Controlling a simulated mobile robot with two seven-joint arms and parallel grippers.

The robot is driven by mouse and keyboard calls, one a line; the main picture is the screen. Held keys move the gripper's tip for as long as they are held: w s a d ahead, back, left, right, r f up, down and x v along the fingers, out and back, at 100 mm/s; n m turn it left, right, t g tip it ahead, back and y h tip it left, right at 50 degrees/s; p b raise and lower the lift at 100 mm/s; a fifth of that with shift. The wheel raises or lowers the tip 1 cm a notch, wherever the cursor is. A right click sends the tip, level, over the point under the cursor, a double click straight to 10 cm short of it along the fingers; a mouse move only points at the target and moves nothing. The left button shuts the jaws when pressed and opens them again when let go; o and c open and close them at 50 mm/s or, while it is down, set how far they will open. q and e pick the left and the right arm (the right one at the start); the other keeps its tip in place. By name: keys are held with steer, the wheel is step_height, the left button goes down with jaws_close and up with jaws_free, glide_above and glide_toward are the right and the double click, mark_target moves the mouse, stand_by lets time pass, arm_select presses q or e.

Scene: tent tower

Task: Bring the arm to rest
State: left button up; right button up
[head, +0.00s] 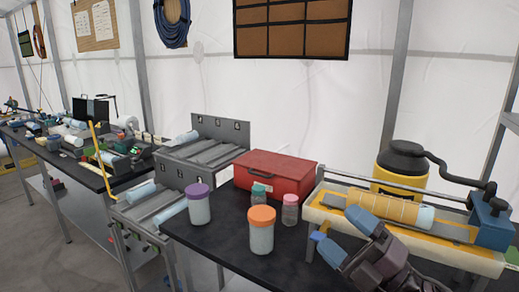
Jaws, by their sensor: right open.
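My right gripper (349,237) is in the lower right of the head view, over the front edge of the black table. Its two blue-tipped fingers are spread apart with nothing between them. It is in front of a yellow-and-white tray device (338,216) that holds a yellow roll (388,207) with a pale end. In the picture the fingertips overlap the device's front side; I cannot tell whether they touch it. My left gripper is not in view.
A jar with an orange lid (262,230), a purple-lidded jar (199,205), two small jars and a red box (275,174) stand left of the gripper on the black table (225,232). A black-topped yellow container (402,170) stands behind the device. A grey stepped rack (205,150) is farther left.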

steer(key=s+d+f+m+h, duration=0.2)
steer(key=d+f+m+h, duration=0.4)
steer(key=f+m+h, duration=0.3)
steer(key=s+d+f+m+h, duration=0.3)
steer(key=d+f+m+h, duration=0.35)
steer(key=m+h, duration=0.4)
steer(key=s+f+m+g+y, duration=0.1)
steer(key=s+f+m+g, duration=0.3)
steer(key=s+f+g, duration=0.45)
steer(key=s+f+m+g+y, duration=0.1)
steer(key=s+f+m+g, duration=0.4)
steer(key=s, duration=0.7)
steer(key=w+f+n+t, duration=0.2)
steer(key=w+f+t, duration=0.4)
steer(key=f+t, duration=0.4)
steer(key=shift+w+d+f, duration=0.4)
steer(key=shift+f, duration=0.1)
